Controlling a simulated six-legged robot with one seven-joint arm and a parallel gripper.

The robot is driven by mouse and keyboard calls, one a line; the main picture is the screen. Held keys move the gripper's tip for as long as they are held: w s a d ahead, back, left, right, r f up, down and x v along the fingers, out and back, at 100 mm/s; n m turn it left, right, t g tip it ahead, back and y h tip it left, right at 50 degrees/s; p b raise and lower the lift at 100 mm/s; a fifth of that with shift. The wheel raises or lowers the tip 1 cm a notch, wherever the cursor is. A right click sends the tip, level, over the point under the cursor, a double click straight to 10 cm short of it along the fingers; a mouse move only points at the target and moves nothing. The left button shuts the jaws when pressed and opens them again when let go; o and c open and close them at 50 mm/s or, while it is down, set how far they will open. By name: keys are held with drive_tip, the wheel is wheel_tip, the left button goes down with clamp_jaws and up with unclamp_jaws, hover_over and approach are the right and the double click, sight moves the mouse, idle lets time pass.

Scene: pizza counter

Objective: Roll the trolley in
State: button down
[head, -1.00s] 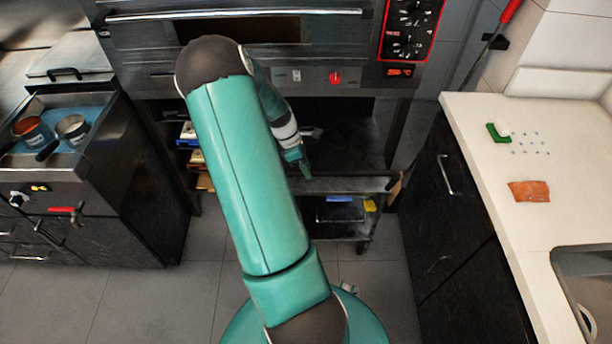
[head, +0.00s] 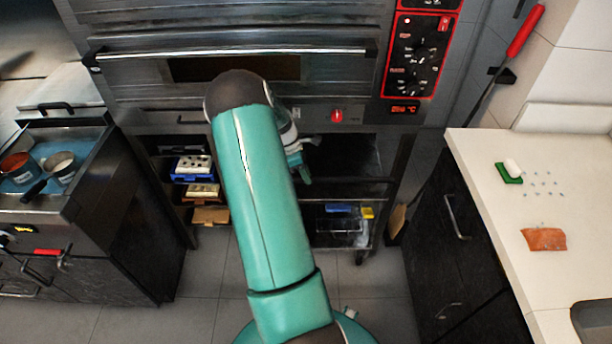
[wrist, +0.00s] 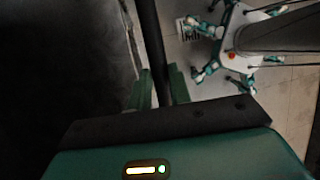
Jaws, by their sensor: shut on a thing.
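The trolley (head: 352,190) is a dark metal cart with an upper and a lower shelf, in the bay under the oven. My gripper (head: 303,172) is at the trolley's front edge, left of its middle and partly hidden by my arm. In the wrist view my gripper (wrist: 160,88) is shut on a thin dark bar (wrist: 148,35), the trolley's edge or handle. A clear bin with a blue and a yellow item stands on the lower shelf. The trolley's left part is hidden behind my arm.
The oven (head: 230,45) stands above the bay. Shelved boxes (head: 193,166) are left of my arm. A fryer unit (head: 120,225) stands at left, and a dark cabinet with a white counter (head: 490,190) at right. A wooden paddle (head: 398,220) leans beside the trolley.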

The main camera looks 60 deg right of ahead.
idle(0.3)
drive_tip(key=c, duration=1.3)
unclamp_jaws()
drive_tip(key=v, duration=0.7)
drive_tip(key=shift+w+r, duration=0.15)
drive_tip(key=shift+r, duration=0.1)
